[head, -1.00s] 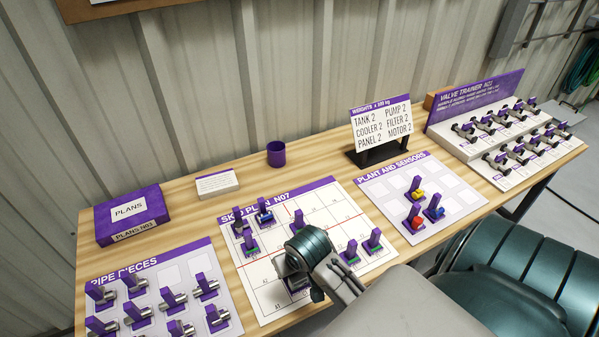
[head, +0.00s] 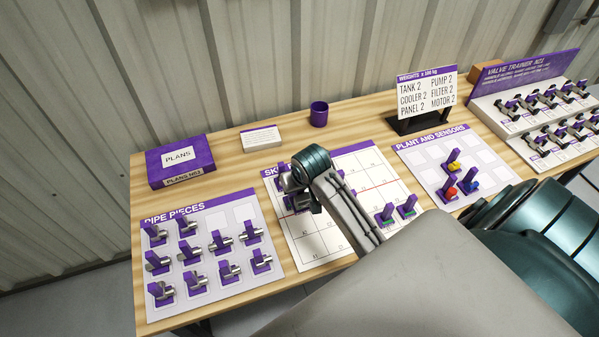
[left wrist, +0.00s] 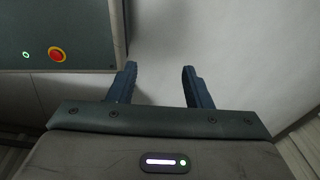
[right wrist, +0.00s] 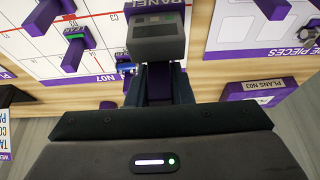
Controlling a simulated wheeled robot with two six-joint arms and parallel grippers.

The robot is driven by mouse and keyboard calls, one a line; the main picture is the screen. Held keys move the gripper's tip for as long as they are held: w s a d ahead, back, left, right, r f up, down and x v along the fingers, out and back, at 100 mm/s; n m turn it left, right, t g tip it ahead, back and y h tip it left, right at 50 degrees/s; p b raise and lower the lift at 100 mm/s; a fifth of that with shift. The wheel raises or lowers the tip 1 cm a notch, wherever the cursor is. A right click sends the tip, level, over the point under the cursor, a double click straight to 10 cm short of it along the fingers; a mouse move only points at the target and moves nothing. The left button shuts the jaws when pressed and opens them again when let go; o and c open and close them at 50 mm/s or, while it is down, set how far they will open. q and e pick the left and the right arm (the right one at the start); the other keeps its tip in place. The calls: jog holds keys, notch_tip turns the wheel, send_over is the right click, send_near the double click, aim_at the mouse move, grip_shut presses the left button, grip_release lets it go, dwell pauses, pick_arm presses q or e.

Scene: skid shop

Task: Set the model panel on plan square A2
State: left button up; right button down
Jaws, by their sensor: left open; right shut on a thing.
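My right gripper (right wrist: 160,88) is shut on the purple grip of the model panel (right wrist: 158,42), a grey box with a dark screen. It also shows in the head view (head: 299,198), over the far left part of the skid plan board (head: 319,240). I cannot tell whether the panel touches the board. The hand and forearm hide squares there, and the square under the panel cannot be read. My left gripper (left wrist: 160,85) is open and empty above bare floor in the left wrist view.
Two green-marked models (head: 397,212) stand at the plan's right. A blue-marked model (right wrist: 127,68) stands close beside the held panel. The pipe pieces board (head: 215,285) lies left, the plant and sensors board (head: 428,160) right. A purple cup (head: 318,114) and small card (head: 261,138) stand behind.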

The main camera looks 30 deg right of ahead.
aim_at(299, 200)
jog(key=shift+a+f, duration=0.1)
jog(key=shift+f, duration=0.35)
pick_arm(q)
jog(key=shift+a+f, duration=0.1)
jog(key=shift+a, duration=0.45)
pick_arm(e)
jog(key=shift+r+p, duration=0.15)
jog(key=shift+p, duration=0.2)
pick_arm(q)
jog(key=shift+d+r, duration=0.15)
jog(key=shift+r, duration=0.2)
pick_arm(e)
jog(key=shift+f, duration=0.2)
jog(key=shift+f+b, duration=1)
jog(key=shift+f, duration=1.6)
pick_arm(q)
jog(key=shift+w+f, duration=0.1)
jog(key=shift+f, duration=0.85)
pick_arm(e)
jog(key=shift+f, duration=0.2)
